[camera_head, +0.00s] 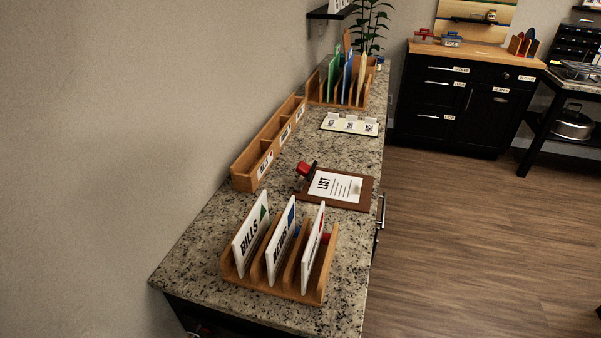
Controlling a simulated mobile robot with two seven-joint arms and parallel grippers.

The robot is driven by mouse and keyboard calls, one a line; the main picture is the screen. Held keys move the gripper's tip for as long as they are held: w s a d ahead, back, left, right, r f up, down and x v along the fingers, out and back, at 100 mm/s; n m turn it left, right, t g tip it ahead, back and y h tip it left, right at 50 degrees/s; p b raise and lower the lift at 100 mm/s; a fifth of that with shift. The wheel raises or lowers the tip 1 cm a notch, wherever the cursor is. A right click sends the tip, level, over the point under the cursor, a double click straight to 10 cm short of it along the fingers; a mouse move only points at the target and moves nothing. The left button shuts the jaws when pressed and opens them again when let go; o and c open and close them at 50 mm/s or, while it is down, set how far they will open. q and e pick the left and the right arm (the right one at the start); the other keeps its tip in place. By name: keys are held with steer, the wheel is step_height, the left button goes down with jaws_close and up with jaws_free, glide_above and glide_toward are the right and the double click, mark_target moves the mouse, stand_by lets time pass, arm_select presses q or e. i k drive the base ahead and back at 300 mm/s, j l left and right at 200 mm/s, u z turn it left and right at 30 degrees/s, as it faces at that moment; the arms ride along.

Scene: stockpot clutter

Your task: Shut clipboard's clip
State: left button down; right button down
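The clipboard (364,199) is a brown board lying flat on the speckled counter, with a white sheet (337,187) headed LIST on it. Its clip (307,171), dark with a red part, is at the board's left end. The clip stands up at an angle from the board, so it appears open. Neither of my grippers shows in the head view.
A wooden sorter (290,290) with BILLS and NEWS cards stands in front of the clipboard. A divided wooden box (240,178) runs along the wall. A pale label strip (350,124) and another wooden file rack (316,91) are behind. Open floor (460,230) lies to the right.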

mark_target(307, 171)
steer(key=k, duration=1.25)
steer(key=u, duration=2.4)
steer(key=k+l, duration=0.1)
steer(key=l, duration=0.75)
steer(key=k+l, duration=0.1)
steer(key=l, duration=1.65)
steer(key=k+l, duration=0.15)
steer(key=l, duration=0.7)
steer(key=k+l, duration=0.1)
steer(key=l, duration=0.8)
steer(key=k+l, duration=0.1)
steer(key=l, duration=0.75)
steer(key=k+l, duration=0.1)
steer(key=l, duration=0.8)
